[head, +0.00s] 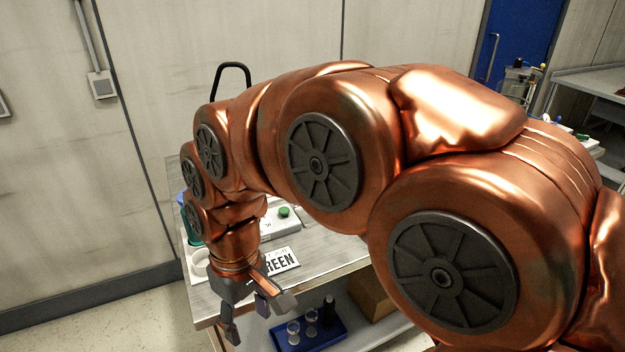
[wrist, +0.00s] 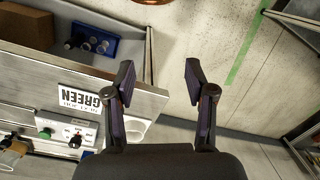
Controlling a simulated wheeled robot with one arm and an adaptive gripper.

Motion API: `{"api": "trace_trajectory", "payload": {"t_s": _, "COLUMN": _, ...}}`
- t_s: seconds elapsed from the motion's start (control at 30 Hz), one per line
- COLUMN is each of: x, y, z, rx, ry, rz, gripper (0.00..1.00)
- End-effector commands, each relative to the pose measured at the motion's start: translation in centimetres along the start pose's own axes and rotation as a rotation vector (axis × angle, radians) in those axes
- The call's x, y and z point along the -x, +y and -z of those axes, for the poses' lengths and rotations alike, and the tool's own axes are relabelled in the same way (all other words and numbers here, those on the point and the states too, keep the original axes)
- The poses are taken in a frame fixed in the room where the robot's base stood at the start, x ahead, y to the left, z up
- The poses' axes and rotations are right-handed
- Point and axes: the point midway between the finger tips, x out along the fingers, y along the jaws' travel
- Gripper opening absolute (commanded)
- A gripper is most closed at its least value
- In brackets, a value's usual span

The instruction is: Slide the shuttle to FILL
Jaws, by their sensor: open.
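My gripper (head: 258,318) hangs off the front left corner of the table in the head view. It is open and empty; the wrist view shows its two dark fingers spread apart (wrist: 158,76) with only floor between the tips. A white control box (wrist: 68,132) with a green button and a dark knob sits on the table, left of the fingers in the wrist view. The box also shows partly behind my arm in the head view (head: 283,226). I cannot make out a shuttle or a FILL marking in either view.
A sign reading GREEN (wrist: 88,102) lies by the box at the table edge (wrist: 40,62). A white round container (wrist: 136,130) stands near the corner. A blue tray (head: 312,335) with glasses and a dark bottle is on the lower shelf, beside a cardboard box (head: 370,296). The floor left is free.

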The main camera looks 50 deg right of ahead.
Motion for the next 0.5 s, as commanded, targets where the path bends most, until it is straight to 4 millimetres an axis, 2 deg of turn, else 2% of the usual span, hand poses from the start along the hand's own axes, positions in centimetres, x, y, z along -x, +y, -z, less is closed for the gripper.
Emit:
{"api": "trace_trajectory", "payload": {"t_s": 0.03, "x": 0.5, "y": 0.6, "z": 2.1, "rx": 0.013, "ry": 0.017, "rz": 0.016, "gripper": 0.55}}
{"api": "trace_trajectory", "payload": {"t_s": 0.27, "x": 3.3, "y": 4.3, "z": 10.4, "rx": 0.080, "ry": 0.120, "rz": 0.069, "gripper": 0.55}}
{"api": "trace_trajectory", "payload": {"t_s": 0.37, "x": 4.3, "y": 6.8, "z": 13.8, "rx": 0.097, "ry": 0.168, "rz": 0.084, "gripper": 0.55}}
{"api": "trace_trajectory", "payload": {"t_s": 0.5, "x": 5.2, "y": 11.0, "z": 17.9, "rx": 0.109, "ry": 0.232, "rz": 0.098, "gripper": 0.55}}
